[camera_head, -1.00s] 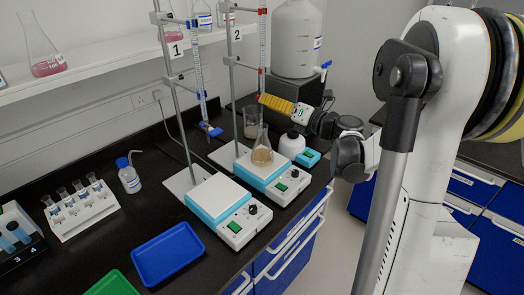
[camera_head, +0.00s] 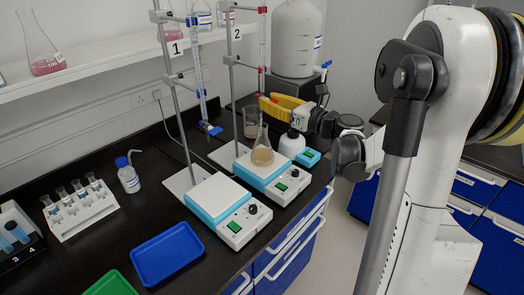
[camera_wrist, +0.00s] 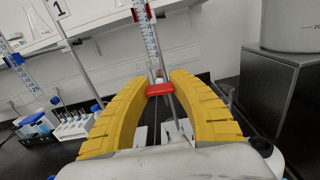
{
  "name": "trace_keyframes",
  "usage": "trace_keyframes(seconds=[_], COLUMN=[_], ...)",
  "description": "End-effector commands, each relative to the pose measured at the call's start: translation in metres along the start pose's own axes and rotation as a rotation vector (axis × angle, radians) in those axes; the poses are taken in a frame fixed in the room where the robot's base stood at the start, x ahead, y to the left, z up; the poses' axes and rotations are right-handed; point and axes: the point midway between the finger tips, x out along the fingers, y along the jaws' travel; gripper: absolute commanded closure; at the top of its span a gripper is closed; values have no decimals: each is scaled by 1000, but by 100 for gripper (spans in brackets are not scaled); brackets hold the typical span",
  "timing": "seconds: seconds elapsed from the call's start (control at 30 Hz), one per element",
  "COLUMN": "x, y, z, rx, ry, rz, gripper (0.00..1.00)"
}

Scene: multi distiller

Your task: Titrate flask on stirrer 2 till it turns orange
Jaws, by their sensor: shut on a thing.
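The flask (camera_head: 262,154) stands upright on stirrer 2 (camera_head: 275,178), below the burette marked 2 (camera_head: 262,50). Its liquid looks cloudy tan to pale orange-brown. My gripper (camera_head: 264,102), with yellow ribbed fingers, reaches in from the right at the burette's lower end, above the flask. In the wrist view, the red stopcock handle (camera_wrist: 160,89) lies across between the fingertips, and my gripper (camera_wrist: 158,80) is shut on it. The burette (camera_wrist: 148,40) rises behind the tips. The fingers partly hide the stopcock in the head view.
Stirrer 1 (camera_head: 225,205) stands in front with no flask, beside the burette with the blue stopcock (camera_head: 209,128). A white-capped bottle (camera_head: 292,145) and a beaker (camera_head: 250,122) stand close to the flask. A large tank (camera_head: 296,40) on a black box stands behind my gripper.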

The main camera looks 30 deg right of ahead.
Motion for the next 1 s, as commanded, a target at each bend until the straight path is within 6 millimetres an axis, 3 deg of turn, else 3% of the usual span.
trace_keyframes(seconds=[0.37,0.4,0.47,0.8,1.0], x=[-1,-1,0,-2,-31], y=[-1,-1,-1,0,-1], z=[1,1,1,0,0], rx=[-60,-59,-59,-59,-59], ry=[-2,-2,-2,0,0], rz=[-3,-3,-2,-1,-4], gripper=[100,69,50,50,50])
